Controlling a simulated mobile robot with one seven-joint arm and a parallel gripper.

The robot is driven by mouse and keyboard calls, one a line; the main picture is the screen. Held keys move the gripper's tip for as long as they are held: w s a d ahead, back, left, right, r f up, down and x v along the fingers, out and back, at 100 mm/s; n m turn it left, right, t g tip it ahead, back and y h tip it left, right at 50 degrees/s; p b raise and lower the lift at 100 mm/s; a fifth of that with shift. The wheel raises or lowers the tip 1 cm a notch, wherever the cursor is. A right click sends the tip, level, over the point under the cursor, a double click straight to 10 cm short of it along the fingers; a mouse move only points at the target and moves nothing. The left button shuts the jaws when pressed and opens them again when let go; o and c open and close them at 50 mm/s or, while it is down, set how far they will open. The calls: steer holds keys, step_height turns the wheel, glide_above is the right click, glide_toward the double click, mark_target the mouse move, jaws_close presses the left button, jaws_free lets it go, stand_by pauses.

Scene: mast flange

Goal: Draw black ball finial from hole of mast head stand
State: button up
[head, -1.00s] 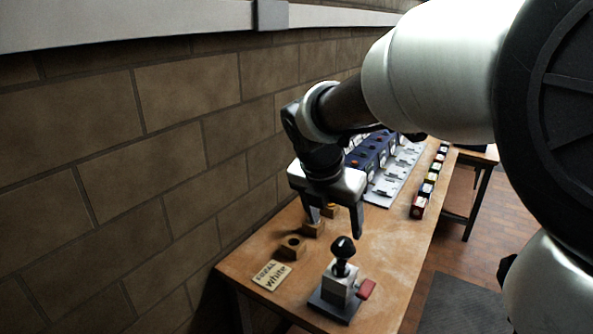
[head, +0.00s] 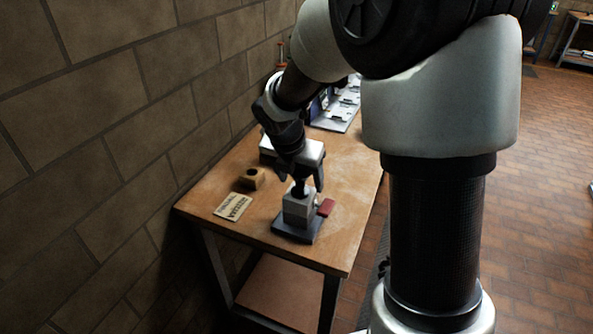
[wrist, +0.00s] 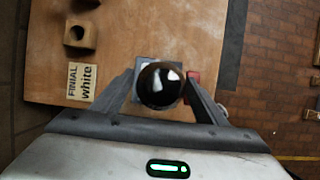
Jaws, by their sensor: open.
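The black ball finial (wrist: 160,86) sits upright in the mast head stand, a pale grey block (head: 297,209) on a dark base plate (head: 291,228). A red handle (head: 326,207) sticks out of the stand's right side. My gripper (head: 301,186) is open and pointing down over the stand. The ball hides most of the stand there, and the hole is hidden. In the head view the fingers partly cover the finial (head: 299,190).
A wooden block with a hole (head: 251,179) and a label card (head: 233,206) reading "FINIAL white" in the wrist view lie left of the stand. Grey racks (head: 338,115) stand farther back. The brick wall (head: 110,130) runs along the left. The right tabletop is clear.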

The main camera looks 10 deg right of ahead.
steer(key=shift+w+f, duration=0.1)
steer(key=shift+f, duration=0.1)
steer(key=c, duration=1.2)
steer(key=shift+o, duration=0.2)
steer(key=shift+r+p, duration=3.25)
steer(key=shift+p, duration=0.35)
